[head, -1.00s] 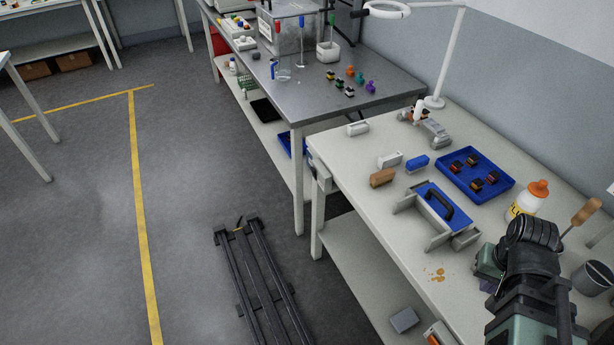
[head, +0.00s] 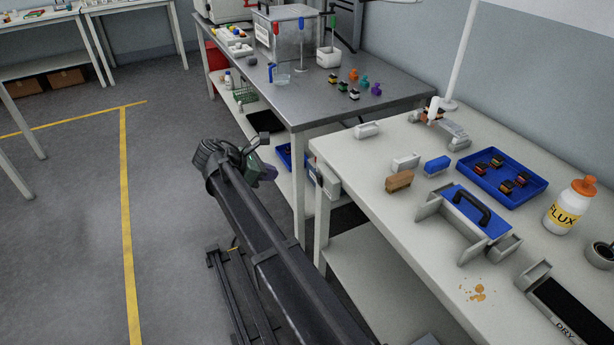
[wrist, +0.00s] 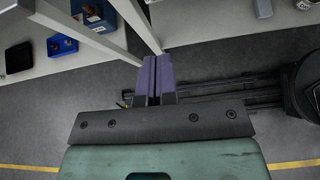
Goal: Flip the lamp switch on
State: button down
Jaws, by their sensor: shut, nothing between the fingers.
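The lamp (head: 461,55) is a white pole standing at the back of the white bench, near the wall. Its upper part runs out of the top of the head view, and I cannot make out its switch. My gripper (head: 268,173) is in front of the benches, over the gap beside the metal table's front leg, well left of the lamp. In the wrist view its two purple fingers (wrist: 152,77) are together with nothing between them. The lamp does not show in the wrist view.
The white bench holds a blue tray (head: 533,193) of connectors, a blue-topped caddy (head: 462,207) and a flux bottle (head: 569,207). In the wrist view, bench legs and a low shelf (wrist: 75,62) are close ahead.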

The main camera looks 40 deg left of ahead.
jog(key=shift+d+n, duration=0.1)
jog(key=shift+n, duration=0.2)
jog(key=b, duration=0.5)
send_near(318, 178)
jog(key=x, duration=0.6)
jog(key=shift+f, duration=0.2)
jog(key=shift+w, duration=0.3)
